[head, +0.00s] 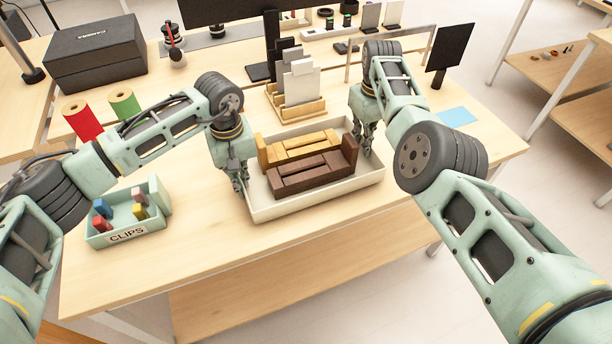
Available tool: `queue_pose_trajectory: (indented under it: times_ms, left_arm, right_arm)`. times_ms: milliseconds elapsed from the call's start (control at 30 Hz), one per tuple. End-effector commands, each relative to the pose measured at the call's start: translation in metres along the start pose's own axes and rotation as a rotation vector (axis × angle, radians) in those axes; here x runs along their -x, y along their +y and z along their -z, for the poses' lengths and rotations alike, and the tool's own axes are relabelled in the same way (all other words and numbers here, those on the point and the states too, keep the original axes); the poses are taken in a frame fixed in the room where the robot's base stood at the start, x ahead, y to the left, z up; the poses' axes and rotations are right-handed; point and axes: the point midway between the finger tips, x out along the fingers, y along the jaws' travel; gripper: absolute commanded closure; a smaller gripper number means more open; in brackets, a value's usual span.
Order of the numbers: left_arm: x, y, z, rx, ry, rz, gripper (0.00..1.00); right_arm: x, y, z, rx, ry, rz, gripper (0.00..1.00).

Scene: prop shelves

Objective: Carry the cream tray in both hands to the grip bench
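The cream tray (318,197) sits flat on the wooden table and holds two small bench-like models, one dark brown (312,178) and one yellow-tan (291,149). My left gripper (240,186) points down at the tray's left wall, its fingers close to the rim. My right gripper (364,146) points down at the tray's right side near the back corner. Whether either gripper's fingers are closed on a wall is too small to tell. No label shows which surface is the grip bench.
A pale green CLIPS box (127,236) stands left of the tray. Red (82,120) and green (125,104) rolls stand behind it. A wooden rack of cards (297,107) stands just behind the tray. A black box (96,55) is at back left. A blue sheet (455,116) lies at right.

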Motion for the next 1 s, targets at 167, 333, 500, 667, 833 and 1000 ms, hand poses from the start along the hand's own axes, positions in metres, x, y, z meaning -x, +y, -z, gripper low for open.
queue_pose_trajectory:
  times_ms: [167,333,500,667,833,1000]
  left_arm:
    - [-0.012,-0.001,0.001,0.002,0.001,0.002,1.0]
    - [-0.012,-0.001,0.0,0.002,0.0,0.003,0.87]
    - [-0.012,-0.001,0.0,0.001,0.0,0.002,0.77]
    - [-0.012,0.0,0.0,0.001,0.0,0.001,0.77]
    - [-0.006,0.0,0.001,0.0,0.002,-0.001,0.77]
    - [0.021,0.001,0.001,0.0,0.004,-0.002,0.77]
  right_arm:
    - [-0.011,0.003,0.001,-0.002,0.003,-0.005,1.0]
    - [-0.012,0.002,0.0,-0.002,0.0,-0.004,0.87]
    - [-0.012,0.001,0.0,-0.001,0.0,-0.002,0.77]
    - [-0.012,0.001,0.0,0.0,0.0,-0.001,0.77]
    - [-0.012,0.0,0.0,0.0,0.0,0.0,0.77]
    - [-0.012,0.0,0.0,0.0,0.0,0.0,0.77]
